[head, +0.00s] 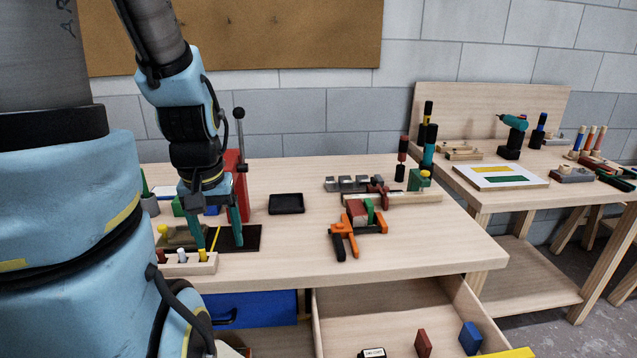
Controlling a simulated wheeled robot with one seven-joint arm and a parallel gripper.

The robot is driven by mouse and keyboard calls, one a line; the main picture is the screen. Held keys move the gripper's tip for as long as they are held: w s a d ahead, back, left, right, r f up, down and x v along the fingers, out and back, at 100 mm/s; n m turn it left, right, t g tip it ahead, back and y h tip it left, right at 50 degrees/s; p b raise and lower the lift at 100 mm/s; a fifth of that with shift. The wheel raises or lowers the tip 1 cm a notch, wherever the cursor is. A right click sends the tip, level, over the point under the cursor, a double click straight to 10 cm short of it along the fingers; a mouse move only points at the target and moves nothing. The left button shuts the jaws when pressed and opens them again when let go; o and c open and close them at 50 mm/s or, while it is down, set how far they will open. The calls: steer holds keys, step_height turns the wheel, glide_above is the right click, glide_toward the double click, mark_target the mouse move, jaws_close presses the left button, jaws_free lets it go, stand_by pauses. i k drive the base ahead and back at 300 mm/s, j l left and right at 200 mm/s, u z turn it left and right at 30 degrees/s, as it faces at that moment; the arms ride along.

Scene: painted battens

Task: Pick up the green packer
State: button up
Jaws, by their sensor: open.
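My gripper (217,238) points down at the left of the near workbench, its two teal fingers apart. It is over or beside a dark flat mat (247,238), and I see nothing held between the fingers. A thin green piece (369,211), which looks like the green packer, stands upright beside a red block (356,211) by an orange clamp (345,234), well to the right of my gripper. Another green block (178,207) is partly hidden behind my gripper. I cannot tell for sure which is the packer.
A black tray (287,204) lies between my gripper and the clamp. A wooden holder with pegs (190,265) is at the front left. An open drawer (395,318) below holds a red block (423,343) and a blue block (470,337). The bench's right front is clear.

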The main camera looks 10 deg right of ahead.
mark_target(369, 208)
steer(key=l+u, duration=0.2)
steer(key=u, duration=1.05)
steer(key=k+l+u, duration=0.6)
steer(key=u, duration=0.15)
steer(key=k+l+u, duration=0.25)
steer(key=u, duration=0.15)
steer(key=k+u, duration=0.35)
steer(key=k, duration=0.15)
steer(key=k+j+u, duration=0.15)
steer(key=k, duration=1.55)
